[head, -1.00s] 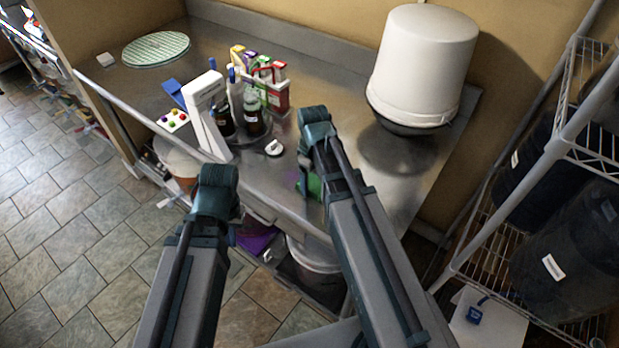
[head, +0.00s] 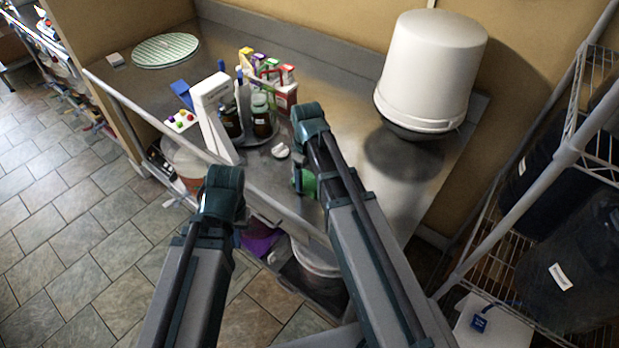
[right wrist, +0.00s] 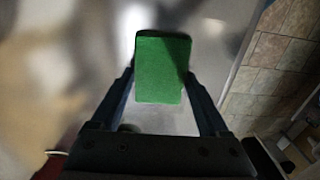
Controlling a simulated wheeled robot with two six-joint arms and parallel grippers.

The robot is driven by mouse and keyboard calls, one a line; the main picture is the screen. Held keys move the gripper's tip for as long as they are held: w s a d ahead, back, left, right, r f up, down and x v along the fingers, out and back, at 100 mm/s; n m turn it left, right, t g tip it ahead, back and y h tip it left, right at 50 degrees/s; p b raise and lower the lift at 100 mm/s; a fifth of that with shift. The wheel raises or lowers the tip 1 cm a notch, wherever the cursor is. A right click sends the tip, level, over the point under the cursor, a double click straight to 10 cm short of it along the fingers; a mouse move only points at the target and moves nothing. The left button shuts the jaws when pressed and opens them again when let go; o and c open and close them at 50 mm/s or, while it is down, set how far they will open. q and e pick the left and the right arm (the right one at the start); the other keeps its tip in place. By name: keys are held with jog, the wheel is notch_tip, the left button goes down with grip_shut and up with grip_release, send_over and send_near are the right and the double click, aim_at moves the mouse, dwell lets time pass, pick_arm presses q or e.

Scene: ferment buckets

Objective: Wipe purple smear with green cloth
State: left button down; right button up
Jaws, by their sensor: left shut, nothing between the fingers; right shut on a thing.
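The green cloth (head: 307,185) lies at the steel counter's front part, partly hidden behind my right arm in the head view. My right gripper (head: 298,180) is shut on it. In the right wrist view the cloth (right wrist: 162,70) shows as a green block between the two fingers of my right gripper (right wrist: 160,82), over the shiny counter. I cannot tell if it touches the surface. No purple smear can be made out now. My left gripper (head: 240,217) is shut and empty, mostly hidden by its wrist, near the counter's front edge.
A white bucket (head: 430,70) stands upside down at the back right of the counter. Bottles (head: 262,115), small boxes (head: 286,90) and a white stand (head: 214,115) are left of my right arm. A small white object (head: 280,151) lies close to the cloth. A wire shelf (head: 590,150) stands right.

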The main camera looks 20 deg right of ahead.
aim_at(288, 174)
jog(key=shift+w+a+f, duration=0.1)
jog(key=shift+w+a, duration=1)
jog(key=shift+w, duration=0.3)
jog(key=shift+w, duration=0.1)
jog(key=shift+w+a, duration=0.6)
jog(key=shift+w, duration=0.2)
jog(key=shift+w+a, duration=0.55)
jog(key=shift+w, duration=0.2)
notch_tip(288, 174, up, 6)
jog(key=p, duration=0.6)
jog(key=shift+s, duration=0.1)
notch_tip(288, 174, up, 3)
jog(key=p, duration=0.3)
